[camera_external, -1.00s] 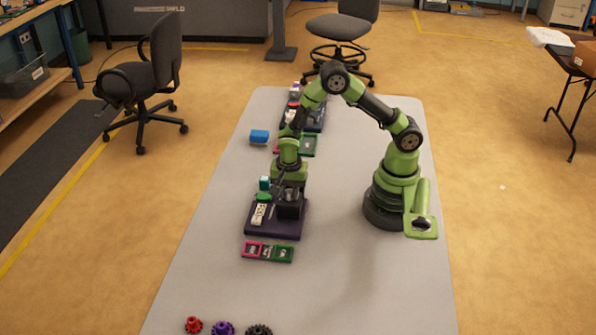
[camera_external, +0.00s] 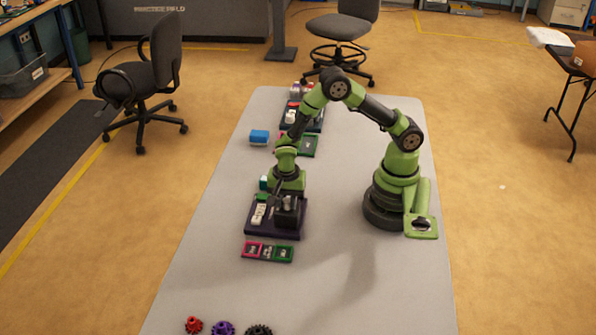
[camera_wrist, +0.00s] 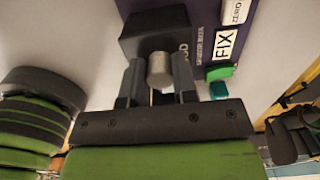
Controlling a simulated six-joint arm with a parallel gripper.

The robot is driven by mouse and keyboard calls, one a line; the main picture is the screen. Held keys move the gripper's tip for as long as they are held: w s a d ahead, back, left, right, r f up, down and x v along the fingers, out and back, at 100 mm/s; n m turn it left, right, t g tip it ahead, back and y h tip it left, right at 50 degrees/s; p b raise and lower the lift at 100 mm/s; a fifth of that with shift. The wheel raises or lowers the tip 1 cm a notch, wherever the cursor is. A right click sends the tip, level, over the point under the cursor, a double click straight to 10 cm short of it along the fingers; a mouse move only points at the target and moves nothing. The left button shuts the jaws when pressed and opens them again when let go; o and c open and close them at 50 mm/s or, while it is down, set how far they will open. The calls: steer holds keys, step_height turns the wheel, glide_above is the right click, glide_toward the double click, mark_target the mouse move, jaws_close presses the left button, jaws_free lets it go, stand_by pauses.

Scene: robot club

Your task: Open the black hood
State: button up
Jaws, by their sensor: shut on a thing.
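The black hood (camera_external: 291,213) stands on the right part of a dark purple board (camera_external: 262,231). In the wrist view the hood (camera_wrist: 150,28) is a dark block just beyond my fingertips. My gripper (camera_external: 282,195) is tilted against the hood's far side in the external view. In the wrist view my gripper (camera_wrist: 158,75) has one finger on each side of a grey cylindrical knob (camera_wrist: 159,68) at the hood's edge and is shut on it. What lies under the hood is hidden.
The board carries white labels (camera_wrist: 229,42) and a green button (camera_wrist: 221,72) beside the hood. A tray with pink and green frames (camera_external: 267,252) lies in front. Several gears (camera_external: 222,327) lie at the near table edge.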

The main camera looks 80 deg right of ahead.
steer(key=o, duration=0.5)
steer(key=shift+r, duration=3)
steer(key=shift+r, duration=0.2)
steer(key=s+d+r+n+t+y, duration=0.1)
steer(key=s+d+r+n+t, duration=0.2)
steer(key=s+r+n, duration=0.4)
steer(key=s+d+r+n+t+y, duration=0.1)
steer(key=s+d+r+n+t, duration=0.3)
steer(key=s+r+n, duration=0.3)
steer(key=v, duration=0.3)
steer(key=shift+d+r, duration=0.25)
steer(key=shift+d, duration=0.1)
